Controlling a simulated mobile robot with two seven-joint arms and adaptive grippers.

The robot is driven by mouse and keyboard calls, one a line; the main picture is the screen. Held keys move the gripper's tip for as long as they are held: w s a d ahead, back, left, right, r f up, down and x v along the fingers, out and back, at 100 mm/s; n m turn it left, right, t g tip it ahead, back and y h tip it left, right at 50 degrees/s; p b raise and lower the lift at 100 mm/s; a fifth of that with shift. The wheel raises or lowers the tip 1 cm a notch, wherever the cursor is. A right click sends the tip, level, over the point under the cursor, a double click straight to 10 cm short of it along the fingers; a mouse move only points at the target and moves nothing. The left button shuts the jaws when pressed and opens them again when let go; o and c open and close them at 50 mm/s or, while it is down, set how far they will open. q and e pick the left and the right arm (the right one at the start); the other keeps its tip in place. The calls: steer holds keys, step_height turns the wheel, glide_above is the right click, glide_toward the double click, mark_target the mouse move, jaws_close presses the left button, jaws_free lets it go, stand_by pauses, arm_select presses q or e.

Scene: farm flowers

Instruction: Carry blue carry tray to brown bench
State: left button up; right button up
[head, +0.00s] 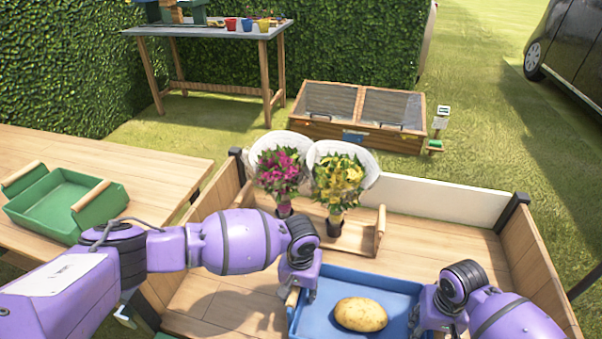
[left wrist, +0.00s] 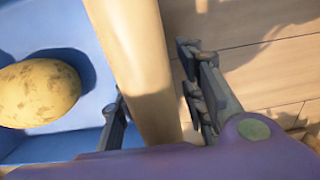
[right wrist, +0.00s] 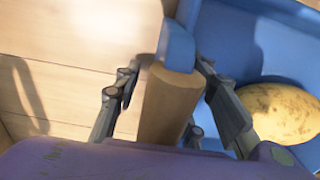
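The blue carry tray (head: 343,283) lies in the front of a wooden cart bed, with a potato (head: 360,314) in it. It has a wooden handle at each side. My left gripper (head: 300,288) is at the left handle; in the left wrist view its fingers (left wrist: 158,98) are open on either side of the handle (left wrist: 140,60). My right gripper (head: 430,315) is at the right handle; in the right wrist view its fingers (right wrist: 167,82) are open around the handle (right wrist: 168,105). A brown wooden bench top (head: 158,160) is at the left in the head view.
A green tray (head: 62,203) occupies part of the left bench. Two bouquets (head: 279,170) (head: 338,182) stand in a wooden carrier (head: 360,240) behind the blue tray. Cart walls (head: 535,270) enclose the bed. A grey-topped table (head: 210,27) and a cold frame (head: 357,115) stand farther back.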

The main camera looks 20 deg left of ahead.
arm_select(q)
steer(key=shift+w+f, duration=0.15)
steer(key=shift+f, duration=0.05)
arm_select(e)
steer(key=shift+f, duration=0.3)
arm_select(q)
jaws_close()
arm_select(e)
jaws_close()
arm_select(q)
steer(key=shift+d, duration=0.1)
